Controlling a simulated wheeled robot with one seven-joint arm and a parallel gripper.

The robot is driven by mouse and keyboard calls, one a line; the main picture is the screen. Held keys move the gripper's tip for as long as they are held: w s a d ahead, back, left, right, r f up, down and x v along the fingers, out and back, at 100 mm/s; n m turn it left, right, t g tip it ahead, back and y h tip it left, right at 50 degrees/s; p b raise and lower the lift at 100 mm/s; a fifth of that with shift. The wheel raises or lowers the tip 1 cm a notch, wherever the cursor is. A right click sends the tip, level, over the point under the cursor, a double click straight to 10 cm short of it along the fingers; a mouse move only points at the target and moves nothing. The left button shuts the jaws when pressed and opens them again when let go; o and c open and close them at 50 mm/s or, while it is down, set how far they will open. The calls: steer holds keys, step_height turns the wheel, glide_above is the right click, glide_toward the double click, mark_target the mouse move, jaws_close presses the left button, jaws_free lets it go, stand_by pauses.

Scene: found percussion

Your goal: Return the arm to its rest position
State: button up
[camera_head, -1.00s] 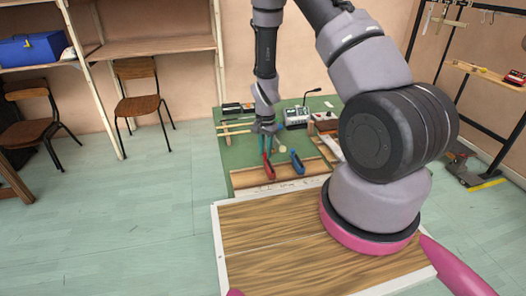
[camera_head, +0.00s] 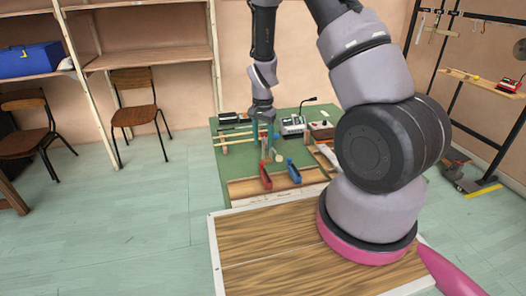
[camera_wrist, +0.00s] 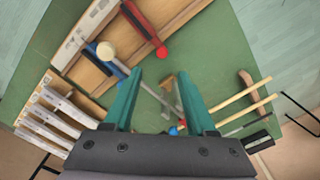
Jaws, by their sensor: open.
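My gripper (camera_wrist: 163,100) shows in the wrist view with its two teal fingers apart and nothing between them. It hangs above the green table (camera_wrist: 225,60). In the head view my gripper (camera_head: 263,137) points down over the green table (camera_head: 235,165), behind the red and blue pieces. My arm comes down from the top of the head view, and its large joints hide the right part of the table.
A red piece (camera_head: 265,177) and a blue piece (camera_head: 293,172) lie near the table's front. White bars (camera_wrist: 55,110) and wooden sticks (camera_wrist: 240,102) lie around the gripper. Two chairs (camera_head: 137,112) and shelves stand at left. Floor at left is clear.

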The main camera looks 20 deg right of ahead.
steer(key=shift+r, duration=0.9)
steer(key=s+d+r+n+t+y, duration=0.1)
steer(key=s+r+t, duration=0.15)
steer(key=r, duration=0.95)
steer(key=s+r+n+t+y, duration=0.1)
steer(key=s+r, duration=0.2)
steer(key=r, duration=0.9)
steer(key=s+d+r+n+t, duration=0.2)
steer(key=s+r+t, duration=0.1)
steer(key=s+r, duration=1.1)
steer(key=shift+s+n+t, duration=0.35)
steer(key=shift+s+n, duration=0.05)
steer(key=shift+s, duration=0.85)
